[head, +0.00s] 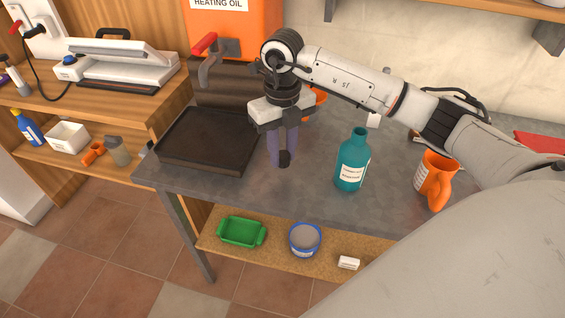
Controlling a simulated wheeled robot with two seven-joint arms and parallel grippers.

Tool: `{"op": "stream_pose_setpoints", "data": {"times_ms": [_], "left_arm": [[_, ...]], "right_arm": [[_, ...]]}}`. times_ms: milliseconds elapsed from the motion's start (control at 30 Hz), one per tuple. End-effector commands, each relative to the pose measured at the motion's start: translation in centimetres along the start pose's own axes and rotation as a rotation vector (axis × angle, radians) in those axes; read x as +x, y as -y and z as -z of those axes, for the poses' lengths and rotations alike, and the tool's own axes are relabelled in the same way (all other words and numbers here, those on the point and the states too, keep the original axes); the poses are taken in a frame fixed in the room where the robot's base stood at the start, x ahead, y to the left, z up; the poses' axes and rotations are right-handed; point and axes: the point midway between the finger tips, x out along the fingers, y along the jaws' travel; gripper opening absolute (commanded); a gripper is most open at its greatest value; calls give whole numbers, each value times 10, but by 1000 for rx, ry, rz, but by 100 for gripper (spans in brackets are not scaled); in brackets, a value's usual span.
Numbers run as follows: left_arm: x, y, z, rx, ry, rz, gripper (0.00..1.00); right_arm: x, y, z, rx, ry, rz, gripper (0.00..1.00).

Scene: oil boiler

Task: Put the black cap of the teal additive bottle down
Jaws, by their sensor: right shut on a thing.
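The teal additive bottle (352,160) stands upright on the grey table (310,190), its neck open with no cap on it. My right gripper (284,158) points down to the left of the bottle, apart from it. It is shut on the black cap (284,159), a small dark piece between its fingertips. The cap is low over the table between the bottle and the black tray; I cannot tell whether it touches the surface. My left gripper is not in view.
A black drip tray (207,139) lies on the table's left part below the orange heating oil tank (250,30). An orange jug (435,181) stands at the right. The table surface around the gripper is clear. A lower shelf holds a green tray (241,232) and a round tin (305,239).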

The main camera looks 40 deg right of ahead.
Motion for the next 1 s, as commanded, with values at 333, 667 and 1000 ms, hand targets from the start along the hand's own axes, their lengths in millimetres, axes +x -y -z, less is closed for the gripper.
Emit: {"op": "stream_pose_setpoints", "data": {"times_ms": [333, 667, 1000], "left_arm": [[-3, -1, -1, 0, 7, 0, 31], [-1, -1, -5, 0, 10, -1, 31], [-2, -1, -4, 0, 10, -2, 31]], "right_arm": [[38, 0, 0, -2, 0, 1, 3], [42, 0, 0, -3, 1, 0, 3], [41, 0, 0, -3, 1, 0, 42]]}}
